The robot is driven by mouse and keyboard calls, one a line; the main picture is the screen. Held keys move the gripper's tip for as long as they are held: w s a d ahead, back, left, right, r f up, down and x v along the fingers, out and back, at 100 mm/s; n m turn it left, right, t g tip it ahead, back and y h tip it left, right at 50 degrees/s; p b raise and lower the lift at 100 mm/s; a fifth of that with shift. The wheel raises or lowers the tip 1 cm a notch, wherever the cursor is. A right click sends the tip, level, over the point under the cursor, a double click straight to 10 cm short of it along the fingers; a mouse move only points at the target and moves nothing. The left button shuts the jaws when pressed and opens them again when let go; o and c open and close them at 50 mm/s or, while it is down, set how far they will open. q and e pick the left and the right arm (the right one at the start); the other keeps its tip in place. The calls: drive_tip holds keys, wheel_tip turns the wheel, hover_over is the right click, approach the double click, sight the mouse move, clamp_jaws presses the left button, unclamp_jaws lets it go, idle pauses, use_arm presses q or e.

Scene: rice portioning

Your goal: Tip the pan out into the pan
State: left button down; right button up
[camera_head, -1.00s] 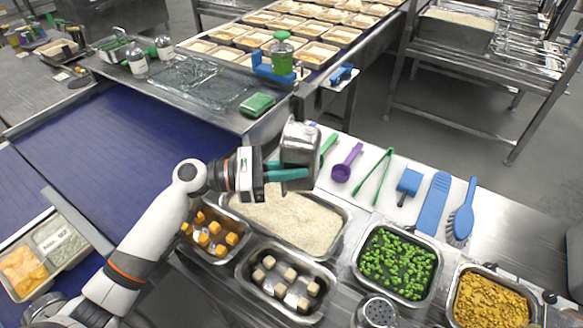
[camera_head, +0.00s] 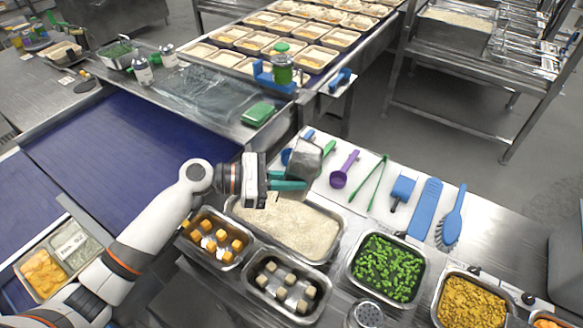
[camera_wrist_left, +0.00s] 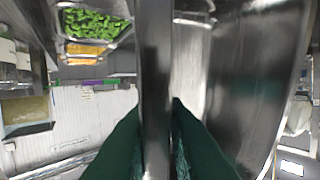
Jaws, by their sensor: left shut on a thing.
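My left gripper (camera_head: 302,186) has teal fingers shut on a small metal pan (camera_head: 306,160). The pan is tilted and held above the far edge of the rice pan (camera_head: 335,258), a large steel pan with white rice inside. In the left wrist view the teal fingers (camera_wrist_left: 158,140) close on the held pan's metal handle (camera_wrist_left: 155,75). The held pan's blurred wall fills much of the right side there. I cannot tell whether rice is inside it or falling from it. My right gripper is not in view.
A purple scoop (camera_head: 339,180), green tongs (camera_head: 368,182) and a blue brush (camera_head: 450,232) lie beyond. A blue conveyor (camera_head: 120,150) runs left.

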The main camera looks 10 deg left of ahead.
sight(291, 162)
use_arm(q)
drive_tip(key=shift+r+m+y+p, duration=0.3)
drive_tip(key=shift+r+y+p, duration=0.75)
drive_tip(key=shift+p, duration=2.7)
drive_tip(key=shift+f+y+b, duration=0.2)
drive_tip(key=shift+y+b, duration=0.1)
drive_tip(key=shift+y, duration=0.35)
drive_tip(key=y, duration=0.1)
drive_tip(key=r+m+y, duration=0.1)
drive_tip(key=y, duration=0.3)
drive_tip(key=shift+w+d+r+g, duration=0.1)
drive_tip(key=shift+r+g, duration=0.2)
drive_tip(key=shift+r, duration=0.1)
drive_tip(key=y, duration=0.2)
drive_tip(key=r+m+y, duration=0.1)
drive_tip(key=y, duration=0.2)
drive_tip(key=shift+r+y, duration=0.4)
drive_tip(key=shift+y, duration=0.4)
